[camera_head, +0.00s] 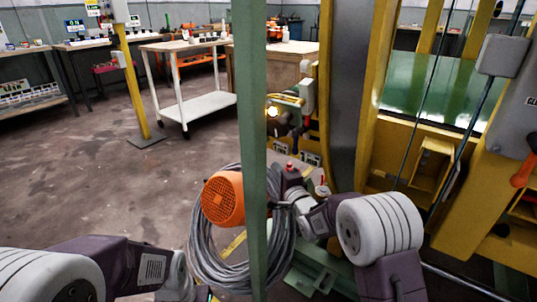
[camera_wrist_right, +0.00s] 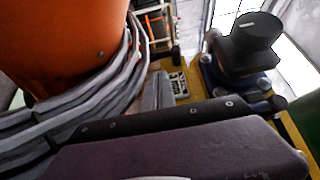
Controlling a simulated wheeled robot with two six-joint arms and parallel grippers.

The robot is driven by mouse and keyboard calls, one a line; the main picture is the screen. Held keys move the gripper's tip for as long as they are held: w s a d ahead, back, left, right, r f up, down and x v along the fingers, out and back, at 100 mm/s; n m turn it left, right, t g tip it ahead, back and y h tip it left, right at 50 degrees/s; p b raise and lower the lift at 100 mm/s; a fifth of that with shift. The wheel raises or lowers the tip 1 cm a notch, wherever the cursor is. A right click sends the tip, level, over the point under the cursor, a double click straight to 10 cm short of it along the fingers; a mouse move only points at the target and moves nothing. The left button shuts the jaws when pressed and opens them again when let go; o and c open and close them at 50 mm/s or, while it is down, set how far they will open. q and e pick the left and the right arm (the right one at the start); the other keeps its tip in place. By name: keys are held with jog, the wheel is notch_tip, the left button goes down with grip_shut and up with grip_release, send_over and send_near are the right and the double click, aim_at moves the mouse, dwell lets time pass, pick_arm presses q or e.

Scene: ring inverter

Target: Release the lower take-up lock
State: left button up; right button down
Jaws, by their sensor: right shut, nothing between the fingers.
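I cannot make out with certainty which part is the lower take-up lock. A small red-topped part (camera_head: 291,170) shows beside the green post in the head view. A second small part with a red tip (camera_head: 322,187) is just right of it. My right gripper (camera_head: 283,204) is shut and empty near the post, below these parts; the post and coil partly hide it. In the right wrist view a black knob (camera_wrist_right: 255,35) on a dark mount stands at upper right. My left arm (camera_head: 130,264) enters at lower left; its gripper does not show clearly.
The green post (camera_head: 250,100) stands upright in front of me. A grey cable coil (camera_head: 205,255) hangs by an orange motor-like part (camera_head: 223,198), also large in the wrist view (camera_wrist_right: 60,40). Yellow machine frame (camera_head: 360,90) fills the right. Open floor (camera_head: 70,180) lies left.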

pick_arm(q)
jog(key=f+b, duration=0.1)
jog(key=b, duration=0.1)
jog(key=shift+f+b, duration=0.1)
jog(key=shift+b, duration=0.2)
pick_arm(e)
jog(key=x, duration=0.8)
jog(key=shift+a, duration=0.1)
